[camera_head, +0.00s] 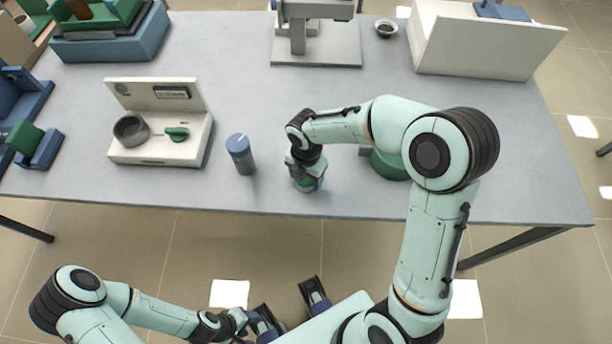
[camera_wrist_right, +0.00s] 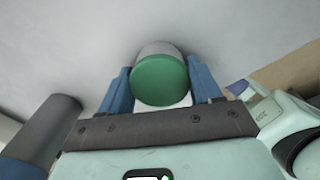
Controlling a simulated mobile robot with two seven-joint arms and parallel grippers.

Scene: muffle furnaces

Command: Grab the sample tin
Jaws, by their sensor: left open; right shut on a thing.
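The sample tin is a small grey tin with a green lid (camera_wrist_right: 160,80), in the middle of the right wrist view. My right gripper (camera_wrist_right: 161,88) is shut on it, with one blue finger on each side. In the head view the tin (camera_head: 307,184) shows only partly below my right gripper (camera_head: 305,172), near the front edge of the table; the wrist hides the rest. I cannot tell whether the tin touches the tabletop. My left gripper (camera_head: 289,307) is open and empty, low in front of the table.
A grey cylinder with a blue lid (camera_head: 240,154) stands just left of the tin. A white device with a green knob (camera_head: 160,150) is farther left. A green round object (camera_head: 389,166) is partly hidden behind my right arm. A white box (camera_head: 480,45) and a small bowl (camera_head: 386,28) stand at the back.

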